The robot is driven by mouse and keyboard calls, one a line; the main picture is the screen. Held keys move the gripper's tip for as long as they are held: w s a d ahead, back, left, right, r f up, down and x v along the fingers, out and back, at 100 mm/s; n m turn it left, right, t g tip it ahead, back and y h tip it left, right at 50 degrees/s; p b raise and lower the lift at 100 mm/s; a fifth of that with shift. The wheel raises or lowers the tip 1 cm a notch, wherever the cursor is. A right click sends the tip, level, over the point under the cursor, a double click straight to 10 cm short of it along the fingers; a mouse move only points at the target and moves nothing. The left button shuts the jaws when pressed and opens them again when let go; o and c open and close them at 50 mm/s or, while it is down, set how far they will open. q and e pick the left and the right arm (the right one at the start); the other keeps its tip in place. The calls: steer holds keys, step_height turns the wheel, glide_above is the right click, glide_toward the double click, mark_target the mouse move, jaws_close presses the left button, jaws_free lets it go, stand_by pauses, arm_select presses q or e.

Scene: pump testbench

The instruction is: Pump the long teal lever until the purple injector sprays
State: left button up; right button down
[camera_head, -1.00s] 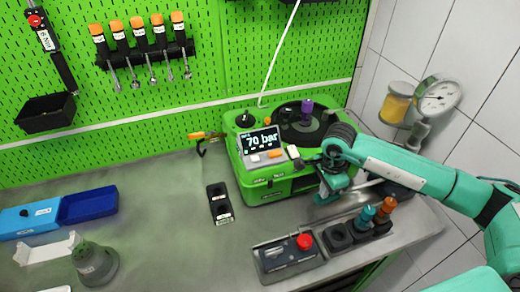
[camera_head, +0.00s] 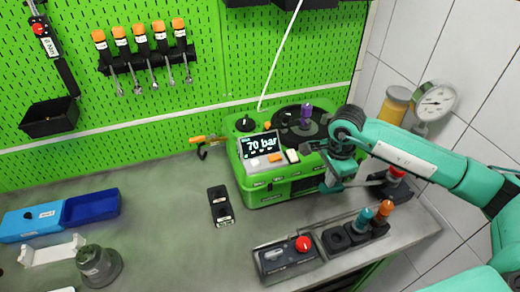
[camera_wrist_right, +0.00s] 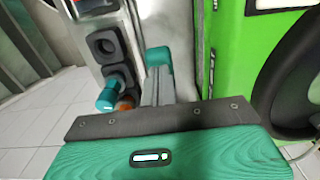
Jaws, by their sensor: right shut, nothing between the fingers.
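The purple injector (camera_head: 306,113) stands upright on the dark round top of the green test machine (camera_head: 265,185). No spray shows at it. The machine's display (camera_head: 260,144) reads 70 bar. A grey lever shaft (camera_head: 366,184) runs from a dark foot at the right towards the machine's front right corner. The lever's teal end (camera_wrist_right: 158,58) shows in the right wrist view, just beyond my fingers. My right gripper (camera_head: 332,184) is shut and empty, close over the lever; I cannot tell whether they touch. My left gripper is out of view.
A red-button panel (camera_head: 290,257) and a holder with teal (camera_head: 363,219) and orange (camera_head: 383,209) injectors stand at the bench's front edge. A gauge (camera_head: 434,101) is at the right.

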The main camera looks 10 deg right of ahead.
mark_target(326, 190)
steer(key=shift+f, duration=0.1)
stand_by(0.3)
step_height(326, 190, down, 6)
steer(key=b, duration=0.6)
steer(key=shift+a+f, duration=0.15)
steer(key=shift+a, duration=0.3)
steer(key=shift+d+r+p, duration=0.25)
steer(key=shift+r+p, duration=0.2)
steer(key=shift+r, duration=1.2)
steer(key=shift+d+r+p, duration=0.2)
steer(key=shift+r+p, duration=0.25)
steer(key=shift+r, duration=1.2)
steer(key=shift+f, duration=0.1)
steer(key=shift+a+f+b, duration=0.2)
steer(key=shift+f+b, duration=1.15)
steer(key=shift+a+f+b, duration=0.15)
steer(key=shift+f+b, duration=1.2)
steer(key=shift+r, duration=0.3)
